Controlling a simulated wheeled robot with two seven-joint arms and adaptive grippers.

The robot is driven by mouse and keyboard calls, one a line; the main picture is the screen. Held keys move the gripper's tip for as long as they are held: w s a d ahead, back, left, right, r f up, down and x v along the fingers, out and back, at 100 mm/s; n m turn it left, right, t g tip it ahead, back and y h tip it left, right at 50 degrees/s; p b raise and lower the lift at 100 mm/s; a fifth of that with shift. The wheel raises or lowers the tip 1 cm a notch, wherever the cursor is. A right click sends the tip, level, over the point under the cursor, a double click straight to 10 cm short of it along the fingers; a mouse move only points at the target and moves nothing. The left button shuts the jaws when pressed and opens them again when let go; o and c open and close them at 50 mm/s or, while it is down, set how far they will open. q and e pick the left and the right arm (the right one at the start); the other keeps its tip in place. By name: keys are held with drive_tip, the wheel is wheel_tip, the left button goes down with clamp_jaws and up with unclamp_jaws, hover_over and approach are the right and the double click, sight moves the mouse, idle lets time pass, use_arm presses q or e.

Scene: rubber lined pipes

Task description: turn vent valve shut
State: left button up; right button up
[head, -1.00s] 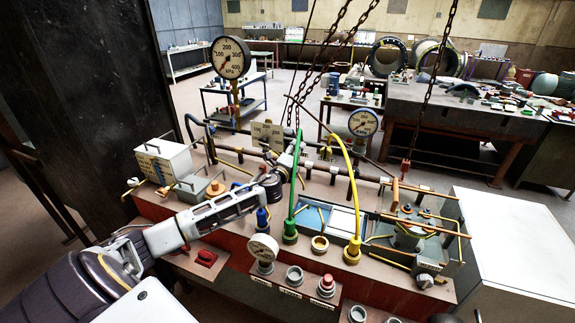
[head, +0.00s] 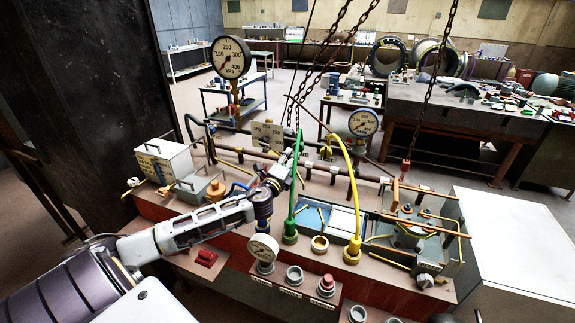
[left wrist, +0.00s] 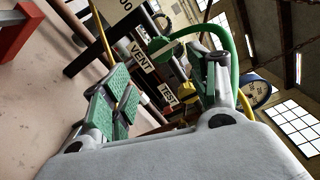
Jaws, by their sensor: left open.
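My left gripper (head: 291,160) reaches over the brown bench to the pipework at its back, just left of the green hose. Its green-padded fingers show in the left wrist view (left wrist: 158,88), spread apart. A VENT label (left wrist: 142,56) and a TEST label (left wrist: 168,94) lie beyond the fingers. A yellow valve handle (left wrist: 187,92) is by the TEST label. My right gripper is not in view.
The green hose (head: 294,200) and yellow hose (head: 357,190) arch close to the right of my gripper. Two tall gauges (head: 231,58) (head: 363,123) stand on the pipework. Chains (head: 335,45) hang behind. A small gauge (head: 263,248) and red-topped fitting (head: 327,284) are at the front.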

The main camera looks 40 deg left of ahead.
use_arm(q)
drive_tip(key=shift+s+d, duration=0.15)
drive_tip(key=shift+s, duration=0.4)
idle(0.5)
